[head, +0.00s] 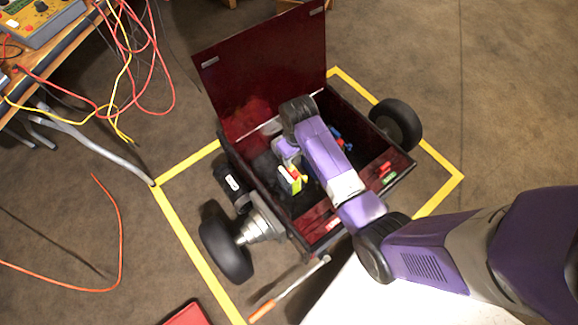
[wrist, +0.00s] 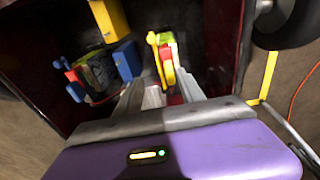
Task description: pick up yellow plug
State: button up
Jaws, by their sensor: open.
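The yellow plug (wrist: 166,66), with red and green parts close against it, is inside the dark red wheeled box. In the wrist view it stands just beyond and between the fingertips of my gripper (wrist: 160,84). The fingers are apart, and I see nothing clamped between them. In the head view my gripper (head: 288,160) reaches down into the open box, right by a small yellow, red and white cluster (head: 292,179). My arm hides part of the box's inside. I cannot tell whether the fingers touch the plug.
A yellow block (wrist: 110,20), a blue block (wrist: 126,60) and blue and red connectors (wrist: 72,78) lie to the left in the wrist view. The box's raised lid (head: 262,70) stands behind my gripper. A cable-strewn table (head: 70,45) is at upper left.

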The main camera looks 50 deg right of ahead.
aim_at(293, 173)
jog(key=shift+w+a+g+y, duration=0.15)
jog(key=shift+w+g+y, duration=0.15)
jog(key=shift+w, duration=0.3)
jog(key=shift+w+a+f+b, duration=0.1)
jog(key=shift+f+b, duration=0.7)
jog(key=shift+f, duration=0.5)
jog(key=shift+w+a+f+b, duration=0.1)
jog(key=shift+a+f+b, duration=0.05)
jog(key=shift+f+b, duration=0.9)
jog(key=shift+w+a+f+b, duration=0.1)
jog(key=shift+f+b, duration=0.5)
jog(key=shift+f, duration=0.9)
jog(key=shift+r, duration=0.1)
grip_shut()
